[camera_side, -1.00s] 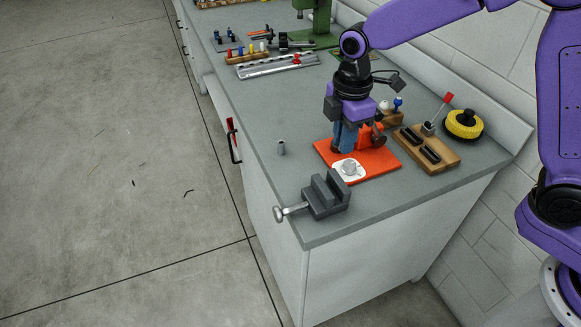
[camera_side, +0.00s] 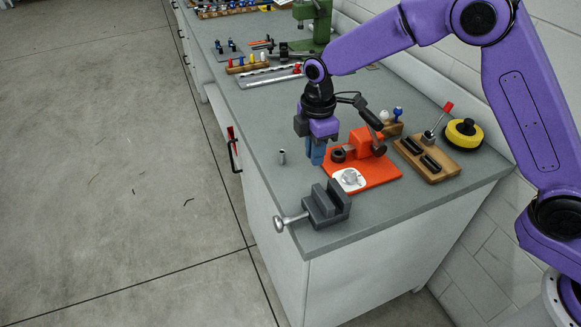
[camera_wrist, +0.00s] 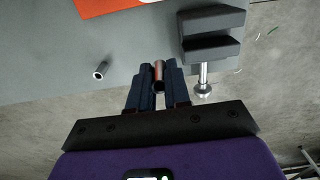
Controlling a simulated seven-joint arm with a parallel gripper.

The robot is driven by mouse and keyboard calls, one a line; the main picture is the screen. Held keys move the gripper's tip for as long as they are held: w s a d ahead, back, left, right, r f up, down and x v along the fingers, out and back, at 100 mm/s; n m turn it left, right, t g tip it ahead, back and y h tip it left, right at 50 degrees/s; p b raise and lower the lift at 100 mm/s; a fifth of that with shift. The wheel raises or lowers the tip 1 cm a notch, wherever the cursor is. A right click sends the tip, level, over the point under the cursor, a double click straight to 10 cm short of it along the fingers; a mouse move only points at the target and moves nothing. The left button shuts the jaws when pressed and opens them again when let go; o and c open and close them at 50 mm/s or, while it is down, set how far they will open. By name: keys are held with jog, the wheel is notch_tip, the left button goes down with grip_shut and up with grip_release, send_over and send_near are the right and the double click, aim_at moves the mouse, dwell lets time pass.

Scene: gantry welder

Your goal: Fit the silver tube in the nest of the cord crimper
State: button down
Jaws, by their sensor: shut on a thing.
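The cord crimper appears to be the orange unit (camera_side: 375,174) with a raised block, a dark round part and a white round piece in front. I cannot tell which part is its nest. My gripper (camera_side: 316,160) has blue fingers and is just left of the crimper. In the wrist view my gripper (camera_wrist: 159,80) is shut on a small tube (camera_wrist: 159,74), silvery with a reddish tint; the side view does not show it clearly. A second small silver tube (camera_side: 282,157) stands upright on the bench to the left, apart from the gripper. It also shows in the wrist view (camera_wrist: 101,69).
A dark grey vise (camera_side: 327,206) with a handle stands at the front bench edge. A wooden block (camera_side: 440,168) with black slots and a yellow-black round tool (camera_side: 463,134) are right of the crimper. Bench left of the gripper is mostly clear.

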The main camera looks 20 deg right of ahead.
send_over(291, 177)
jog(key=f, duration=0.6)
jog(key=shift+s+f, duration=0.2)
jog(key=shift+f, duration=0.1)
jog(key=shift+w+a+f, duration=0.1)
jog(key=shift+w+f, duration=0.05)
jog(key=shift+f, duration=1.3)
jog(key=shift+f, duration=0.25)
jog(key=c, duration=1.1)
grip_release()
jog(key=shift+r, duration=0.1)
notch_tip(291, 177, up, 17)
jog(key=shift+r, duration=0.2)
